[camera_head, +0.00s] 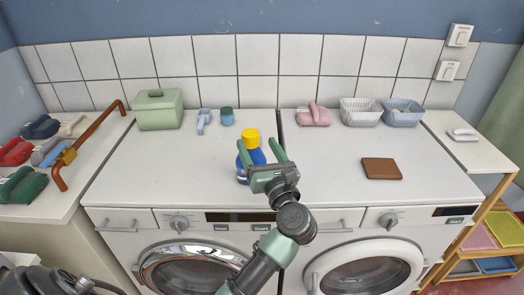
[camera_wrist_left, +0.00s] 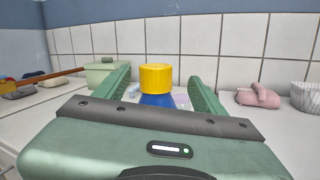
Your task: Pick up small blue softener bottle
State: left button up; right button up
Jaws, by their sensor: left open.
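The small blue softener bottle (camera_head: 243,172) with a yellow cap (camera_head: 251,138) stands upright on the white top of the left machine, near its front right. My left gripper (camera_head: 259,149) is open behind it in the picture's near side, with its green fingers on either side of the bottle. In the left wrist view the yellow cap (camera_wrist_left: 156,78) and part of the blue body (camera_wrist_left: 157,100) show between the two spread fingers (camera_wrist_left: 159,82). The bottle's lower part is hidden there by the gripper. I cannot tell whether a finger touches it. My right gripper is not in view.
A green box (camera_head: 158,110), a light-blue item (camera_head: 203,120) and a teal-lidded jar (camera_head: 227,117) stand farther back. A pink item (camera_head: 313,116), two baskets (camera_head: 361,112) and a brown block (camera_head: 381,169) are to the right. A brown pipe (camera_head: 92,131) lies left. The top around the bottle is clear.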

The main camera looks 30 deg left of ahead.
aim_at(247, 132)
pick_arm(q)
jog(key=shift+s+a+f+n+g, duration=0.15)
jog(key=shift+a+n+g, duration=0.15)
jog(key=shift+n+g, duration=0.55)
jog(key=shift+n, duration=0.45)
jog(key=shift+a, duration=0.3)
jog(key=p+x, duration=0.4)
jog(key=x, duration=0.2)
jog(key=shift+w, duration=0.4)
jog(key=shift+w+a, duration=0.25)
jog(key=shift+a, duration=0.15)
grip_shut()
